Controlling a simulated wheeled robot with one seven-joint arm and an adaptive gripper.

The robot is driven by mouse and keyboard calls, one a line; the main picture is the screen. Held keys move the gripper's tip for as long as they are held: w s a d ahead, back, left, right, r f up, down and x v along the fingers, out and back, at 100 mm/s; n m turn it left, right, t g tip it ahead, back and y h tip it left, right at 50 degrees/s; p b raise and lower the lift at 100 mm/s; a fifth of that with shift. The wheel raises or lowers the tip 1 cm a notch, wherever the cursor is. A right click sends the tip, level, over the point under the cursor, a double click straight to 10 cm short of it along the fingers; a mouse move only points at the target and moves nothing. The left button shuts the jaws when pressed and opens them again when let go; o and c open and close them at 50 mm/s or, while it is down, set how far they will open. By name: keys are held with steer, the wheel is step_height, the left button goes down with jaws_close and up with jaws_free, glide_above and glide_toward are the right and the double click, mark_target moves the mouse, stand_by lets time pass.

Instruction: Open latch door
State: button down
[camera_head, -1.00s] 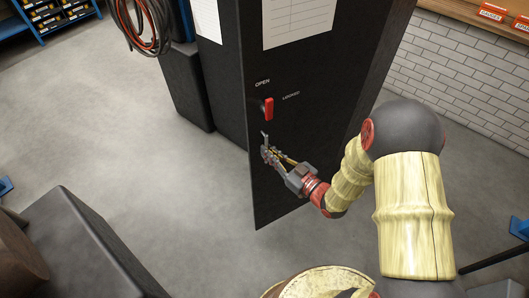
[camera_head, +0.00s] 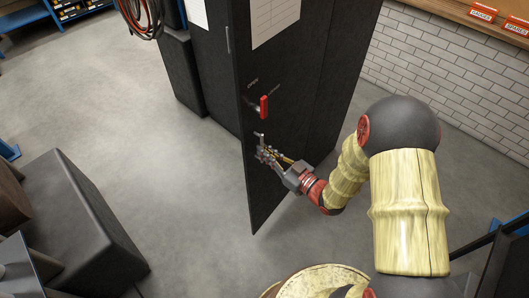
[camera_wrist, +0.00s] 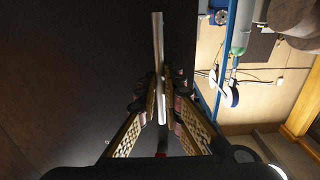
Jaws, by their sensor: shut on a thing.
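The dark latch door (camera_head: 262,190) is a tall black panel in the middle of the head view, seen at a slant, with its free edge towards me. A red latch lever (camera_head: 264,107) stands upright on its face beside small white lettering. Below it is a slim metal pull handle (camera_head: 262,139). My gripper (camera_head: 266,152) is shut on this handle. In the wrist view the handle is a pale bar (camera_wrist: 158,50) running between the fingertips of my gripper (camera_wrist: 162,90). The fingers hide part of the bar.
A dark block (camera_head: 85,225) stands at the lower left, apart from the door. Grey floor (camera_head: 190,190) is clear between them. A white brick wall (camera_head: 440,70) is at the right. A coiled hose (camera_head: 140,18) hangs at the upper left.

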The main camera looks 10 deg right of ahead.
steer(key=shift+w+d+r, duration=0.1)
steer(key=shift+d+r, duration=0.1)
steer(key=shift+d, duration=0.35)
steer(key=c, duration=2.2)
jaws_free()
steer(key=shift+w+d, duration=0.15)
steer(key=shift+w, duration=0.05)
steer(key=shift+o, duration=1.4)
steer(key=shift+s, duration=0.1)
steer(key=shift+s+f, duration=0.15)
steer(key=shift+s, duration=0.05)
steer(key=v, duration=1.1)
steer(key=shift+s, duration=0.35)
